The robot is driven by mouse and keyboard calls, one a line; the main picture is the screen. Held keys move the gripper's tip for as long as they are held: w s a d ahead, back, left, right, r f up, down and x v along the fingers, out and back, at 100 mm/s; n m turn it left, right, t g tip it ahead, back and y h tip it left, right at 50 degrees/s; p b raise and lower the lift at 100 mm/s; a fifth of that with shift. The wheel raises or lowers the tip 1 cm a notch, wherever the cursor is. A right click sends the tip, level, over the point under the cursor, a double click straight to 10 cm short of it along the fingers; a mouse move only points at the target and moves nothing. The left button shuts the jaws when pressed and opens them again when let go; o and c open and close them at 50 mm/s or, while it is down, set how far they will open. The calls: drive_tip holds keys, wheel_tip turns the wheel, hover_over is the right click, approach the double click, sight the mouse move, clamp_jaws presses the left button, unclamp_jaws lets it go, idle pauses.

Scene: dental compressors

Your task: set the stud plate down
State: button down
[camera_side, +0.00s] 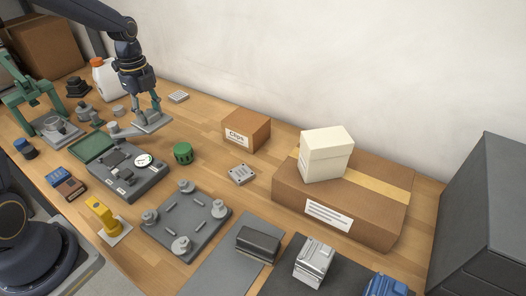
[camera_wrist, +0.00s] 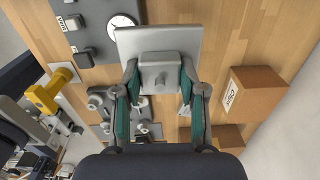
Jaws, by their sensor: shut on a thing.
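The stud plate (camera_side: 152,124) is a light grey square plate with a raised block on top. My gripper (camera_side: 146,108) is shut on that block, above the back left part of the table in the side view. In the wrist view the plate (camera_wrist: 160,40) lies ahead of my gripper (camera_wrist: 159,78), with a green-padded finger on each side of the block. The plate looks about level. Its underside is hidden, and I cannot tell how far it is from the table.
A dark grey unit with a dial (camera_side: 125,177) stands in front of the plate. A green knob (camera_side: 182,153), a Clips box (camera_side: 246,130) and a base with corner posts (camera_side: 185,226) stand nearby. Bare wood (camera_side: 203,119) shows right of the plate.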

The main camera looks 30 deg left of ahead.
drive_tip(key=w+a+f, duration=0.4)
drive_tip(key=w, duration=0.3)
hover_over(182, 130)
wheel_tip(182, 130, down, 6)
drive_tip(key=shift+a+r, duration=0.1)
drive_tip(key=shift+r, duration=0.05)
drive_tip(key=shift+w+f, duration=0.1)
drive_tip(key=shift+f, duration=1.55)
drive_tip(key=shift+f, duration=0.15)
drive_tip(key=c, duration=0.7)
unclamp_jaws()
drive_tip(key=shift+o, duration=0.2)
